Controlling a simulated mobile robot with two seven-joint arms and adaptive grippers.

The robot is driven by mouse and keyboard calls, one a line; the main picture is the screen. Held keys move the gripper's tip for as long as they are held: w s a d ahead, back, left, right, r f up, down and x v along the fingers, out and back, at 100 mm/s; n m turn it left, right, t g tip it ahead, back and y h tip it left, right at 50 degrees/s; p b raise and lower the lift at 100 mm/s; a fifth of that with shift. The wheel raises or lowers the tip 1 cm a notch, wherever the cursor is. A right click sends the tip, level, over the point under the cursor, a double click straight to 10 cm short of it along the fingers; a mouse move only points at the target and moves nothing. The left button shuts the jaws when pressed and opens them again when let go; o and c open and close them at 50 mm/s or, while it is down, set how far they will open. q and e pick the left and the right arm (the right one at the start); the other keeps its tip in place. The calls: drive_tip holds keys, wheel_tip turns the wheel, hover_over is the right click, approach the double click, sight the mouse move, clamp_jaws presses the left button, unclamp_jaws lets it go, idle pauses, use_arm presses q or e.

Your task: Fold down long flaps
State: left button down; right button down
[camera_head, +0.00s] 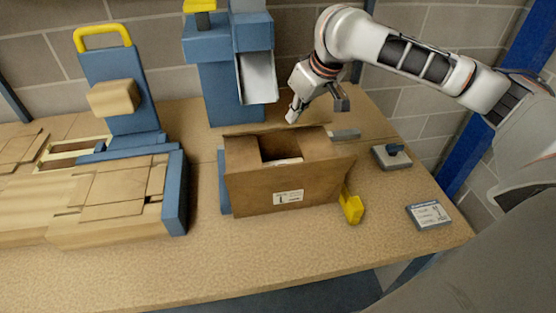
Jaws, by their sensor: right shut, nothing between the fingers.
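An open brown carton (250,195) stands on the workbench, with a white label low on its front face. Brown panels cover the left and right of its top, with a dark gap between them. Something pale shows inside the gap. A thin strip of cardboard runs along the back edge; I cannot tell the exact angle of the long flaps. My right gripper (316,108) is above and behind the carton's back edge, empty and shut, pointing down. I cannot tell whether it touches the carton. My left gripper is not in view.
A blue dispenser (212,85) with a grey chute stands behind the carton. Flattened cardboard (110,195) lies in a blue-ended holder at left. A yellow piece (351,206), a label card (429,214) and a small grey device (391,155) are at right. The front bench strip is clear.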

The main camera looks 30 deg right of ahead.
wheel_tip(320, 180, up, 7)
drive_tip(key=shift+f, duration=0.15)
idle(0.4)
drive_tip(key=shift+s+f, duration=0.1)
